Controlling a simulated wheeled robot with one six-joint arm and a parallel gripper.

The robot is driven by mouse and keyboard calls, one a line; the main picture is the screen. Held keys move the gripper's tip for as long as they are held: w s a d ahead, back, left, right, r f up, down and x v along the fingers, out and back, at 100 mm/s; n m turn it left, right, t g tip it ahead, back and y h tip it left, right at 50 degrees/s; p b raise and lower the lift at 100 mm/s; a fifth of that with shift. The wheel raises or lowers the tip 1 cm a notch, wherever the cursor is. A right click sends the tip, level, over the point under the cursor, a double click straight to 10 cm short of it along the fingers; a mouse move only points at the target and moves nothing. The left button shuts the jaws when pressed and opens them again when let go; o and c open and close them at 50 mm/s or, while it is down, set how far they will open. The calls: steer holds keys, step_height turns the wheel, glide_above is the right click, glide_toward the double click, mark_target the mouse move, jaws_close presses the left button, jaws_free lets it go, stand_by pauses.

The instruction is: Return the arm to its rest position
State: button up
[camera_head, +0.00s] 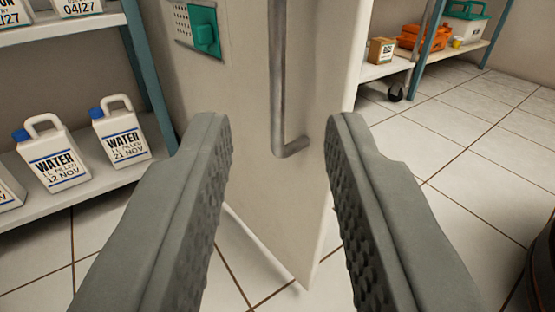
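My gripper (280,135) is open, with its two grey, ridged fingers wide apart. No object is between the finger pads. Beyond the fingertips stands a pale cabinet or door panel (235,110) with a long grey vertical bar handle (278,80). The handle shows between the fingertips, and its lower end bends to the right. I cannot tell how far the fingertips are from it. The rest of my arm is out of view.
White water jugs (50,155) stand on a shelf (85,190) at left. A green latch (204,30) is on the panel. At back right, a shelf (376,70) holds a small cardboard box (381,51) and orange cases (418,38). Tiled floor (480,150) is clear at right; a dark rounded object (542,265) stands at the edge.

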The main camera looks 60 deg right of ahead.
steer(key=shift+v, duration=0.8)
